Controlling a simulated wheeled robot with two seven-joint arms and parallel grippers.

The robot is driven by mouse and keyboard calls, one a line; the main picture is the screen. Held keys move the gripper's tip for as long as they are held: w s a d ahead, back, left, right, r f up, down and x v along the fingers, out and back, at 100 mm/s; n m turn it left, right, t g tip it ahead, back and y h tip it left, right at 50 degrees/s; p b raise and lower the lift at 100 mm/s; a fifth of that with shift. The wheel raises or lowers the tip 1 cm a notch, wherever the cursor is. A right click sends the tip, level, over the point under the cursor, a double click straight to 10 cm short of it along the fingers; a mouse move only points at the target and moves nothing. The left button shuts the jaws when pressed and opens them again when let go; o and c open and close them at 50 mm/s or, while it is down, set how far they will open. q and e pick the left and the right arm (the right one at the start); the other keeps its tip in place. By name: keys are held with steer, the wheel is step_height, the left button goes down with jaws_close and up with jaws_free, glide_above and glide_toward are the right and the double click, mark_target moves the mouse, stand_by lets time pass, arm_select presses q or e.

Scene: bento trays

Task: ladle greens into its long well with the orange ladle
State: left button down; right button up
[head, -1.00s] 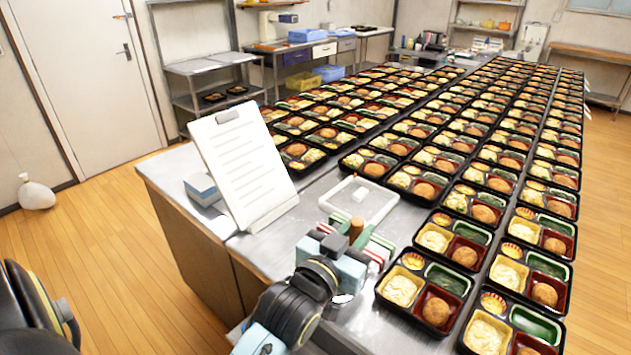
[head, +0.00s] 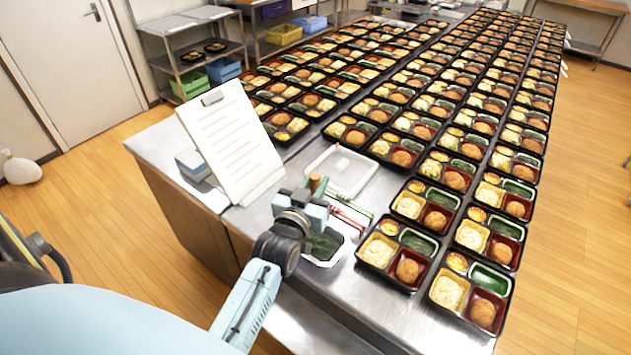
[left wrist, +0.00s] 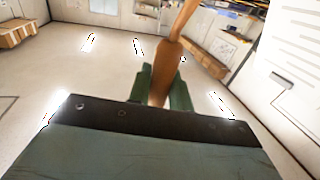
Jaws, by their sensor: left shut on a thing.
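My left gripper (head: 330,203) is shut on a brown-orange wooden handle, above the steel table. In the left wrist view the handle (left wrist: 171,58) stands between the green fingers (left wrist: 162,90). The ladle's bowl is hidden. A pan of dark greens (head: 325,246) sits on the table just below and beside the gripper, partly covered by my arm. Black bento trays stand to the right. The nearest ones have long green wells, one in the front left tray (head: 418,242) and one in the front right tray (head: 490,278). My right gripper is not in view.
A clipboard (head: 228,140) leans upright left of the gripper, with a small blue box (head: 194,165) behind it. A white shallow tray (head: 352,172) lies beyond the gripper. Rows of filled bento trays cover the table's right side. Bare steel (head: 330,295) shows at the front.

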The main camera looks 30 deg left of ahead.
arm_select(q)
step_height(320, 180, down, 9)
steer(key=b, duration=0.6)
steer(key=shift+f, duration=0.15)
stand_by(0.7)
stand_by(0.3)
step_height(320, 180, up, 9)
steer(key=p, duration=0.9)
